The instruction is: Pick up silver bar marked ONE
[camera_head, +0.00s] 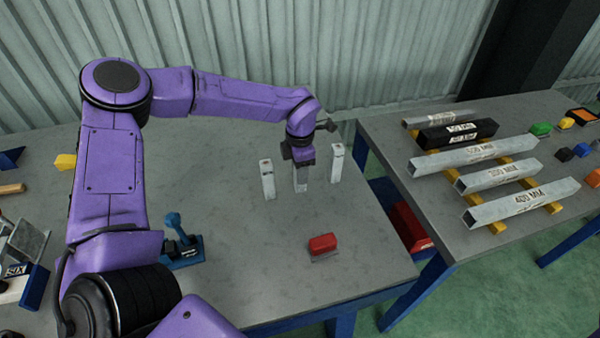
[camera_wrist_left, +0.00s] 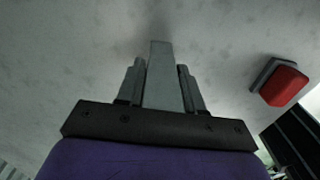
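Three silver bars stand upright on the left table: a left one (camera_head: 268,180), a middle one (camera_head: 300,178) and a right one (camera_head: 337,163). Markings on them are too small to read, so I cannot tell which is ONE. My left gripper (camera_head: 301,163) points down over the middle bar, its fingers hiding the bar's upper part. In the left wrist view the bar (camera_wrist_left: 161,75) lies between the two fingers (camera_wrist_left: 160,88), with no clear gap on either side. The bar's foot appears to be on the table. My right gripper is not in view.
A red block-like item (camera_head: 323,243) lies in front of the bars, and a blue tool (camera_head: 182,245) stands to the left. A second table (camera_head: 400,140) at the right holds several long bars marked in MM on yellow rails. A gap separates the tables.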

